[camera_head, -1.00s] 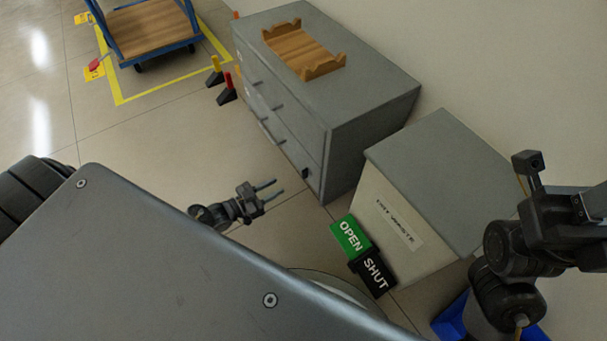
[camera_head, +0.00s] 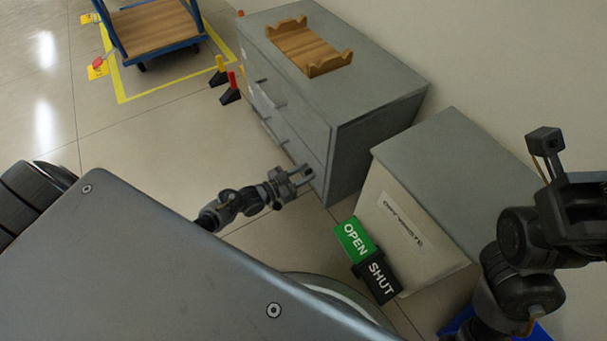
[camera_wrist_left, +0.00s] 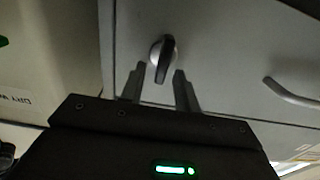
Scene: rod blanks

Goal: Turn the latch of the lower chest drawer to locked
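The grey chest (camera_head: 375,130) stands against the wall in the head view. In the left wrist view the latch (camera_wrist_left: 163,58) is a dark knob on a silvery round base on the drawer front (camera_wrist_left: 225,50). Its grip stands nearly upright in that picture. My left gripper (camera_wrist_left: 159,83) is open, its fingers apart with the knob's lower end between or just beyond the tips; contact cannot be told. In the head view my left gripper (camera_head: 303,174) is at the chest's lower front corner and hides the latch. My right arm (camera_head: 520,245) is at the right; its fingertips are not visible.
A drawer handle (camera_wrist_left: 292,93) is right of the latch. A dry-waste bin (camera_head: 400,225) stands beside the chest, with a green OPEN sign (camera_head: 354,238) and black SHUT sign (camera_head: 378,277) before it. A wooden cradle (camera_head: 308,50) sits on top.

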